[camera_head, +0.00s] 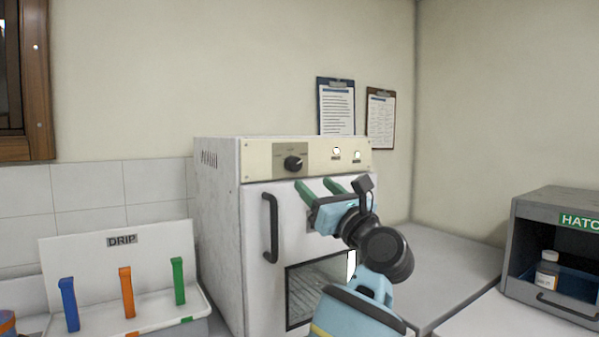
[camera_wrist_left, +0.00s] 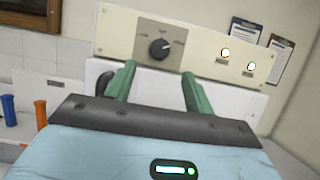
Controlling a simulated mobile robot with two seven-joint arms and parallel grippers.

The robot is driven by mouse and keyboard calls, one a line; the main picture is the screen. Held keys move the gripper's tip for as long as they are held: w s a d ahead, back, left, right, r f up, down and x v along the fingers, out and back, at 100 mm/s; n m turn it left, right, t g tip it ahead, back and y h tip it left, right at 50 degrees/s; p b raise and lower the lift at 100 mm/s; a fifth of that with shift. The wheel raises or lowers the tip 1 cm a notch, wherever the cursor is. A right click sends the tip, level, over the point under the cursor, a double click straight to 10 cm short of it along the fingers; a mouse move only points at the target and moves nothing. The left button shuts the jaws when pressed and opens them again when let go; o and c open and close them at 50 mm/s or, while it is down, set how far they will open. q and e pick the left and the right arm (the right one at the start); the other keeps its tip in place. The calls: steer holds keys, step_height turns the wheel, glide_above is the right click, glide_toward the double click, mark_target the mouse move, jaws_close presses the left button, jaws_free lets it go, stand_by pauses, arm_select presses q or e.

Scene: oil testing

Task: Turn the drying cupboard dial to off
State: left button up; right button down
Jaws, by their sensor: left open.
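The drying cupboard (camera_head: 219,230) is a white box with a cream control panel along its top front. Its black round dial (camera_head: 293,163) sits at the left part of the panel, and it also shows in the left wrist view (camera_wrist_left: 159,49) with small marks around it. I cannot read the marks. My left gripper (camera_head: 319,188) has green fingers, is open and empty, and is just below and right of the dial, apart from it. In the left wrist view the dial appears above the gap between the fingers (camera_wrist_left: 155,82). My right gripper is not in view.
The cupboard door has a black handle (camera_head: 270,228) and a dark window. Two lit lamps (camera_head: 337,151) sit on the panel's right. A DRIP rack (camera_head: 70,250) with coloured sticks stands left, a grey HATCH box (camera_head: 545,200) right. Clipboards (camera_head: 336,106) hang behind.

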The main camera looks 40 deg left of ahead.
mark_target(296, 167)
arm_select(q)
steer(key=p+x, duration=0.1)
steer(key=x, duration=0.5)
steer(key=shift+a+r, duration=0.35)
steer(key=shift+w+a, duration=0.2)
steer(key=shift+a, duration=0.15)
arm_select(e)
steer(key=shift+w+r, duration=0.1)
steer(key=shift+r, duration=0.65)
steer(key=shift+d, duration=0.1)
arm_select(q)
steer(key=c, duration=1)
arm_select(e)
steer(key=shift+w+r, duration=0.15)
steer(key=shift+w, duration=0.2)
